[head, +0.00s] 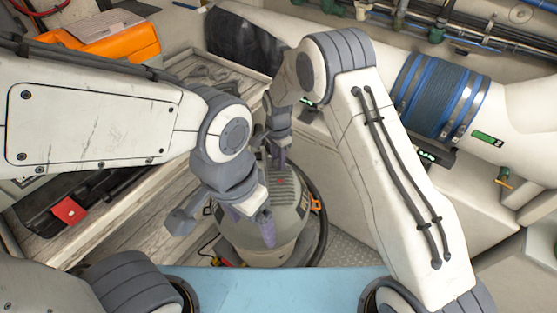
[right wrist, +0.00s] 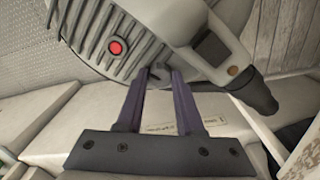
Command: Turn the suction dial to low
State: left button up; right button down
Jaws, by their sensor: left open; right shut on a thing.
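A grey vacuum (head: 290,222) with a ribbed top stands on the floor in the middle of the head view. In the right wrist view its ribbed lid (right wrist: 92,18) carries a red round button and a small dark grey suction dial (right wrist: 158,74). My right gripper (right wrist: 159,72) has its two purple fingers on either side of the dial and is shut on it. In the head view this gripper (head: 277,160) reaches down to the vacuum's top. The dial's setting cannot be read. My left gripper (head: 252,230) is open and empty, in front of the vacuum's near left side.
A dark hose (head: 322,225) curves round the vacuum's right side. An orange case (head: 120,42) lies at the back left. A black box with a red tag (head: 70,210) lies at the left. A blue-wrapped pipe (head: 438,95) runs along the right wall.

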jog(key=shift+m, duration=0.5)
jog(key=c, duration=0.5)
grip_release()
jog(key=shift+c, duration=0.2)
notch_tip(320, 180, up, 11)
jog(key=b, duration=0.1)
jog(key=shift+f+b, duration=0.2)
jog(key=shift+b, duration=0.2)
